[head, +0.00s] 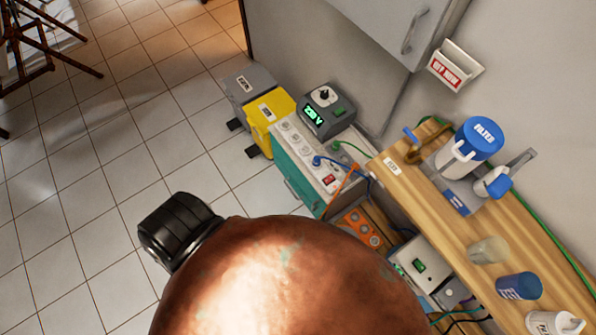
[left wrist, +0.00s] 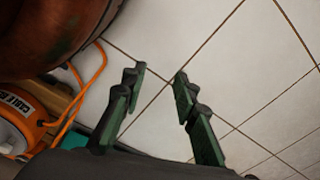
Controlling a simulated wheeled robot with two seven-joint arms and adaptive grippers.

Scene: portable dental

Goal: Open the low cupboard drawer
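The low teal cupboard (head: 292,166) stands by the wall in the head view, with a white top that carries a socket strip. A pale bar handle (head: 292,190) shows on its teal front, and the drawer looks shut. The lower part of the cupboard is hidden by a large copper-coloured round body. In the left wrist view my left gripper (left wrist: 161,74) is open and empty, its two dark green fingers apart above the floor tiles. A teal edge (left wrist: 76,137) shows left of the fingers, perhaps the cupboard. My right gripper is in neither view.
The copper round body (head: 285,285) fills the lower middle, beside a black ribbed part (head: 177,229). A yellow box (head: 268,115) and a grey box (head: 246,82) stand behind the cupboard. An orange cable reel (left wrist: 22,118) and loose cable lie left.

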